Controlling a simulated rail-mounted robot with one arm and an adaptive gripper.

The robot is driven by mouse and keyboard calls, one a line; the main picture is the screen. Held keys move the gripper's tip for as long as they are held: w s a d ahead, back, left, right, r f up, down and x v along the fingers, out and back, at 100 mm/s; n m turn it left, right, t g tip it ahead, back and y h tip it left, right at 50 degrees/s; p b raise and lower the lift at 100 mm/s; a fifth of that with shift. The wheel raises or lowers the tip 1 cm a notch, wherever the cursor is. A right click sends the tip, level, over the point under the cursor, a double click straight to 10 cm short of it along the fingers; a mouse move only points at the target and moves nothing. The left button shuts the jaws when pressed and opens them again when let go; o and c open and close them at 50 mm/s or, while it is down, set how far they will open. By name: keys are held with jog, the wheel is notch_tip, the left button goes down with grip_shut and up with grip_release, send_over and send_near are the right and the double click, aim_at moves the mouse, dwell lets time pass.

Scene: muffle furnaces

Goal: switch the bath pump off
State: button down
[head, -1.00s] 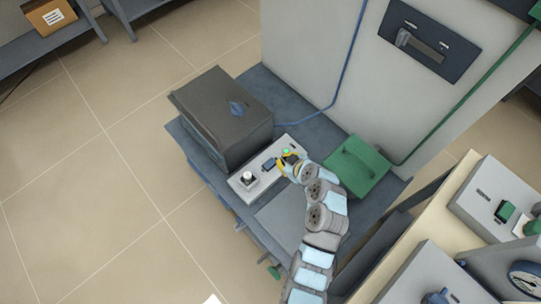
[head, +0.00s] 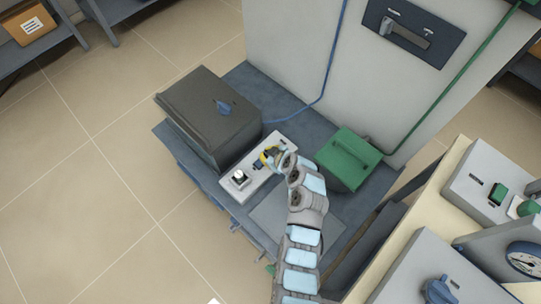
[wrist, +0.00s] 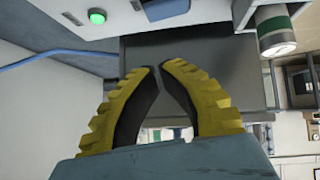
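A pale control panel (head: 247,190) stands in front of a dark grey bath box (head: 205,120). It carries a blue switch (head: 258,165) and a round knob (head: 239,178). In the wrist view the blue switch (wrist: 165,8) is cut off by the top edge, beside a lit green lamp (wrist: 97,16). Its lever position cannot be made out. My gripper (head: 267,155) is over the panel's right part, close to the switch, and hides the lamp in the head view. Its yellow fingers (wrist: 160,66) are brought together with a thin gap at the tips, holding nothing.
A green box (head: 347,160) stands right of my arm. A blue hose (head: 325,85) runs behind the panel, up the large grey cabinet (head: 290,40). A bench with other devices (head: 430,275) is at lower right.

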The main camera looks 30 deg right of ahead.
aim_at(261, 162)
jog(key=f, duration=0.1)
jog(key=w+f+b, duration=0.1)
jog(key=f, duration=0.1)
jog(key=w+f, duration=0.1)
jog(key=f, duration=0.1)
jog(key=shift+w+b, duration=0.2)
jog(key=shift+b, duration=0.1)
jog(key=shift+w+f, duration=0.1)
jog(key=shift+f, duration=0.45)
